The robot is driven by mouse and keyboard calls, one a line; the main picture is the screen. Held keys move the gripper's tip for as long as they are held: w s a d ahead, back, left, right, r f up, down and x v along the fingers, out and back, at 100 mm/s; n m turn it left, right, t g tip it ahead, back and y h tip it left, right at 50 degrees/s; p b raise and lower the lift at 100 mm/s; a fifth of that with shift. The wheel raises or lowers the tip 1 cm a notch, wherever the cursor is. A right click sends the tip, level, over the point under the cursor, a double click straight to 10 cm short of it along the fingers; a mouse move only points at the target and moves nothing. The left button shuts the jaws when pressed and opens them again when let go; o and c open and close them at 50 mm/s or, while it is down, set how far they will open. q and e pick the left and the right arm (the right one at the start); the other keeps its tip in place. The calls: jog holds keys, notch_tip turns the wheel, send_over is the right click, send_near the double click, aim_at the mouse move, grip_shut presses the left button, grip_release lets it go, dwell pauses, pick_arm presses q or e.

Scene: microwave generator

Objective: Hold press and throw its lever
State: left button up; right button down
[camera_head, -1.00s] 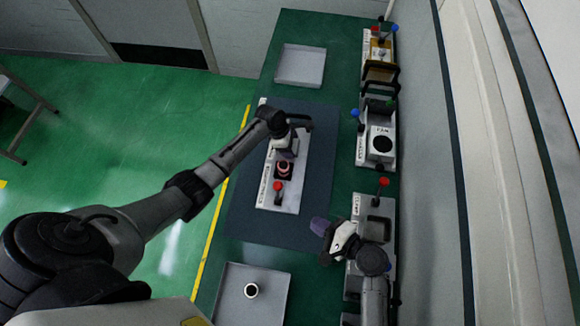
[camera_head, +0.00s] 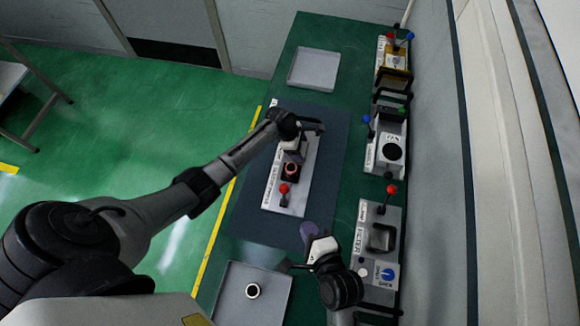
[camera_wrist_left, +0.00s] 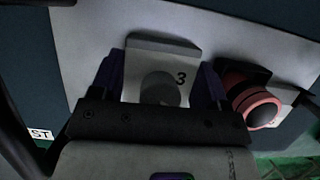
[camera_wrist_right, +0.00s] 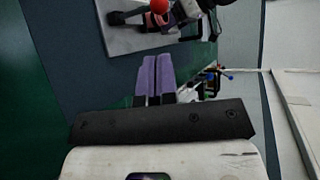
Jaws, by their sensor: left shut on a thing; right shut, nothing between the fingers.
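The press sits on the dark mat, a pale base plate (camera_head: 299,200) with a red-knobbed lever (camera_head: 284,188) at its near end and a reddish round part (camera_head: 292,170) behind it. My left gripper (camera_head: 293,152) is at the far part of the plate. In the left wrist view its purple fingers are shut on a pale block marked 3 (camera_wrist_left: 160,88), beside the reddish round part (camera_wrist_left: 257,106). My right gripper (camera_head: 307,230) is shut and empty, near the plate's near end and apart from the lever. In the right wrist view the red knob (camera_wrist_right: 158,6) shows beyond its fingers (camera_wrist_right: 155,78).
A machine labelled FILTER (camera_head: 366,245) stands right of my right gripper, with a FAN machine (camera_head: 375,155) behind it. An empty tray (camera_head: 313,70) is at the back.

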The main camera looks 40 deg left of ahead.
aim_at(287, 192)
jog(key=x, duration=1.2)
jog(key=shift+w+a+f, duration=0.1)
jog(key=shift+a+f, duration=0.05)
jog(key=shift+a, duration=0.15)
jog(key=shift+w+a+f, duration=0.1)
jog(key=shift+w+a, duration=0.25)
jog(key=shift+w, duration=0.25)
jog(key=shift+w+a, duration=0.4)
jog(key=shift+w, duration=0.2)
jog(key=shift+s, duration=0.1)
